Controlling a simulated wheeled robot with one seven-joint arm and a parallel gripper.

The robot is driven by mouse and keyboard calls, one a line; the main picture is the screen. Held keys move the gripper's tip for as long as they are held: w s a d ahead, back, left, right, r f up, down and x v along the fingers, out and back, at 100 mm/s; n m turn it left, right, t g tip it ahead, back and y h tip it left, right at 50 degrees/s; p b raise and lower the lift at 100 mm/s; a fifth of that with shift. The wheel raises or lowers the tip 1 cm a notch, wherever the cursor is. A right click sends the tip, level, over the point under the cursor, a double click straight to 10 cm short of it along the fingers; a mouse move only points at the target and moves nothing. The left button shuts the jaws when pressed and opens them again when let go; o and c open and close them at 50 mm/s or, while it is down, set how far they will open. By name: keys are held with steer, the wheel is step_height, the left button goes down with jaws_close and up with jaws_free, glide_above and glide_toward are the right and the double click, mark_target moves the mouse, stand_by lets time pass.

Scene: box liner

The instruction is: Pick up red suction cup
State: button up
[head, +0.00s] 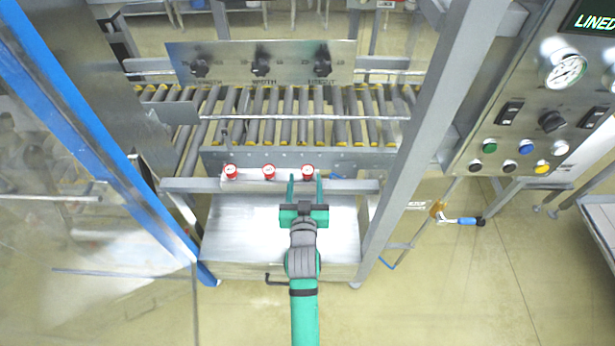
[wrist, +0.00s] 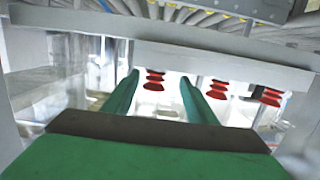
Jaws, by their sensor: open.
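Three red suction cups with white tops stand in a row on a ledge in the head view: a left one (head: 231,172), a middle one (head: 268,171) and a right one (head: 307,170). My gripper (head: 305,178) is open, its green fingertips to either side of the right cup. In the wrist view, one ribbed red cup (wrist: 154,80) shows between the fingers of my gripper (wrist: 159,76). Neither finger appears to touch it; how deep it sits between them is unclear. Two more cups (wrist: 217,89) (wrist: 271,96) show to the right there.
A metal ledge (head: 200,185) carries the cups. A roller conveyor (head: 270,115) and a plate with black knobs (head: 260,62) lie behind. A steel post (head: 420,130) stands close on the right, a blue-edged frame (head: 100,150) on the left. A metal shelf (head: 240,235) lies below my arm.

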steer(key=shift+w+f, duration=0.2)
steer(key=shift+w, duration=1)
steer(key=w, duration=0.5)
steer(key=shift+w+d+f, duration=0.15)
steer(key=shift+d, duration=0.25)
steer(key=c, duration=1.1)
